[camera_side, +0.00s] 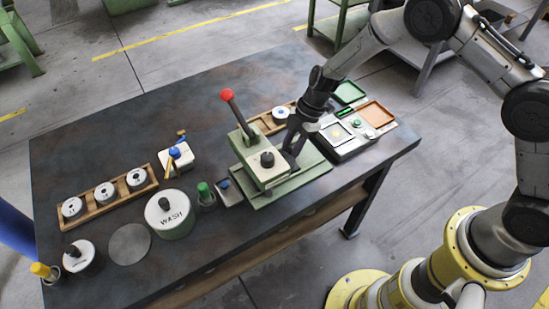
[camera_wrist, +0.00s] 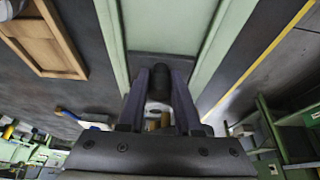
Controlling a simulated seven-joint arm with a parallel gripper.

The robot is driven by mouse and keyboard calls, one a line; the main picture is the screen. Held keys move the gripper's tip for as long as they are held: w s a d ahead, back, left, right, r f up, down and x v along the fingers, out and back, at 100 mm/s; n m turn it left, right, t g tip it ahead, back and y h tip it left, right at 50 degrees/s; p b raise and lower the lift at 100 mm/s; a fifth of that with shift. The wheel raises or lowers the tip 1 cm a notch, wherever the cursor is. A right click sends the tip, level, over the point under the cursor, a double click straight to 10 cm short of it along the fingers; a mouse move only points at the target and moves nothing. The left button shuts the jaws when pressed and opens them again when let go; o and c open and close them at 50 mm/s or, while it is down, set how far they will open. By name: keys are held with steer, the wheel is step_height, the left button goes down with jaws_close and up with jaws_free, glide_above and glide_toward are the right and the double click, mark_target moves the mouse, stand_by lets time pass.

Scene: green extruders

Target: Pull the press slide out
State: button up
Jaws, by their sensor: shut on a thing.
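A green press (camera_side: 246,150) with a red-knobbed lever (camera_side: 227,95) stands on the dark table, on a flat green base (camera_side: 315,171). My gripper (camera_side: 292,152) is at the right side of the press body, low over the base. In the wrist view my gripper (camera_wrist: 160,75) is shut on a dark rounded knob (camera_wrist: 158,84) in front of a dark plate, the press slide (camera_wrist: 165,65), between two pale green rails. In the side view my fingers hide the knob, and how far out the slide stands cannot be told.
A scale-like device (camera_side: 342,137) stands right of the press, near green and orange trays (camera_side: 376,113). A WASH pot (camera_side: 169,213), a green-capped bottle (camera_side: 205,193) and a wooden rack (camera_side: 103,196) of round pieces stand left. A wooden holder (camera_side: 262,122) lies behind.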

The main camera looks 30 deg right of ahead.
steer(key=shift+d, duration=3.85)
steer(key=o, duration=0.9)
steer(key=shift+o, duration=0.2)
step_height(320, 180, up, 8)
steer(key=shift+r, duration=0.25)
steer(key=shift+r, duration=0.1)
